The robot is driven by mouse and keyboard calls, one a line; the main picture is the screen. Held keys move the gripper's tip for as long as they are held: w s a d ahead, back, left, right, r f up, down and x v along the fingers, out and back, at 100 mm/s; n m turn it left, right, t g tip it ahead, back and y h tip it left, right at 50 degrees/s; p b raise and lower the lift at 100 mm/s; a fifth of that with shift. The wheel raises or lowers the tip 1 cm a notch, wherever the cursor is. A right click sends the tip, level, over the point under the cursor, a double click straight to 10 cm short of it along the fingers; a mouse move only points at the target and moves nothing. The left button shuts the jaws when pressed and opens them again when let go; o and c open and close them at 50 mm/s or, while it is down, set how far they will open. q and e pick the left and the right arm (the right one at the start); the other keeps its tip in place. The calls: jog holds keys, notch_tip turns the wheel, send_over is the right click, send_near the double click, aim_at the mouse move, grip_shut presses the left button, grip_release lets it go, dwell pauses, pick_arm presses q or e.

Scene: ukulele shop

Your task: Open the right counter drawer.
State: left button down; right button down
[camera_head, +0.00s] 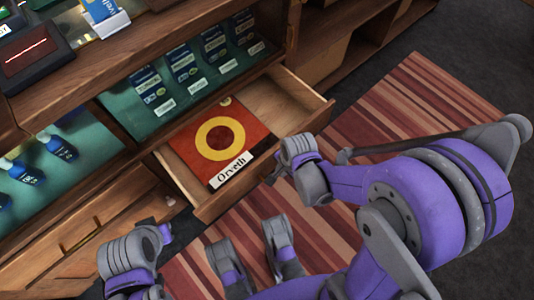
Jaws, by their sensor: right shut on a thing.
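The right counter drawer (313,97) is pulled out from the wooden counter, and its inside shows. A red book or box (180,143) with a yellow ring and a label reading "Orveth" lies flat in it. My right gripper (280,176) is at the middle of the drawer's front, shut on what appears to be its handle. The handle itself is hidden behind the gripper. My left gripper (163,233) is low at the left, apart from the right drawer, and its jaws do not show clearly.
A closed drawer (40,258) lies to the left in the counter. A striped rug (400,105) covers the floor in front.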

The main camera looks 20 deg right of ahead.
jog(key=s+d, duration=0.3)
jog(key=s, duration=0.5)
jog(key=shift+s, duration=0.3)
jog(key=c, duration=0.9)
grip_release()
jog(key=shift+r, duration=0.1)
jog(key=r+p, duration=0.2)
jog(key=r, duration=0.1)
jog(key=s+r+p, duration=0.1)
jog(key=r+p, duration=0.1)
jog(key=r, duration=0.2)
jog(key=s+r+p, duration=0.1)
jog(key=r+p, duration=0.1)
jog(key=r, duration=0.1)
jog(key=shift+d+r, duration=0.25)
jog(key=shift+d, duration=0.15)
